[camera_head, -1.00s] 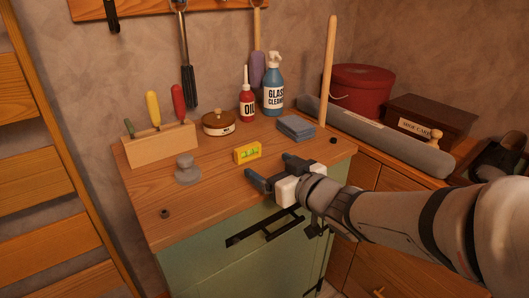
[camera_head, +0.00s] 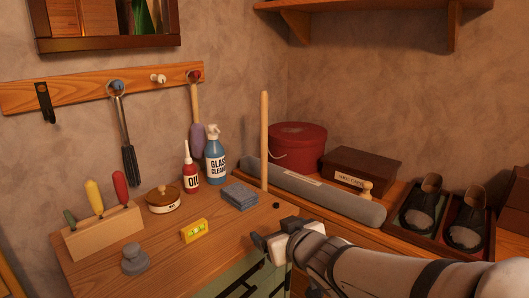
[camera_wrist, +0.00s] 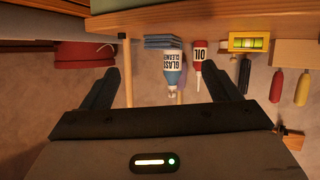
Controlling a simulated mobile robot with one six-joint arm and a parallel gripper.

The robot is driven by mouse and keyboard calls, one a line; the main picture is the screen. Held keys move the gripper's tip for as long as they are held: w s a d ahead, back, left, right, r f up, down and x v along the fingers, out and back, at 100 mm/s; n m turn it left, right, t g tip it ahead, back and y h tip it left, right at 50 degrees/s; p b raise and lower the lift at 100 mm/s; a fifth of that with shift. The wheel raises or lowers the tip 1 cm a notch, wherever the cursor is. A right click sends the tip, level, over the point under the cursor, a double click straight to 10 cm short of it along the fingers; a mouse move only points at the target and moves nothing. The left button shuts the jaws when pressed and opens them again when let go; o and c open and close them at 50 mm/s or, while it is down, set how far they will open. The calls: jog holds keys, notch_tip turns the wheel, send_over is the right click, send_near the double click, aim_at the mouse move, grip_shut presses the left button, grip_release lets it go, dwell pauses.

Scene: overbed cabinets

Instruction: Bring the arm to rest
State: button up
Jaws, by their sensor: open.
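My gripper (camera_head: 262,240) is at the front edge of the wooden cabinet top (camera_head: 225,235), at the lower middle of the head view. Its dark fingers are apart and nothing is between them. In the wrist view my gripper (camera_wrist: 172,88) also shows open and empty, with the scene upside down. My arm reaches in from the lower right. A yellow level (camera_head: 194,231) lies on the top to the left of the gripper, apart from it. A folded blue cloth (camera_head: 240,197) lies behind the gripper.
A tool block (camera_head: 104,232) and a grey knob-like weight (camera_head: 134,259) are at left. A grey roll (camera_head: 310,193), red box (camera_head: 297,146) and shoe tray (camera_head: 410,226) lie right.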

jog(key=s+d+r+m+g+h+p, duration=0.25)
jog(key=d+r+h+p, duration=0.2)
jog(key=d, duration=0.35)
jog(key=s+d+r+m+g+p, duration=0.1)
jog(key=s+d+r+g+p, duration=0.1)
jog(key=s+p, duration=0.3)
jog(key=s+d+r+m+g+h+p, duration=0.1)
jog(key=s+d+r+m+g+p, duration=0.1)
jog(key=s+g+p, duration=0.3)
jog(key=s+d+r, duration=0.1)
jog(key=s, duration=0.2)
jog(key=shift+s+d, duration=0.15)
jog(key=shift+s, duration=0.15)
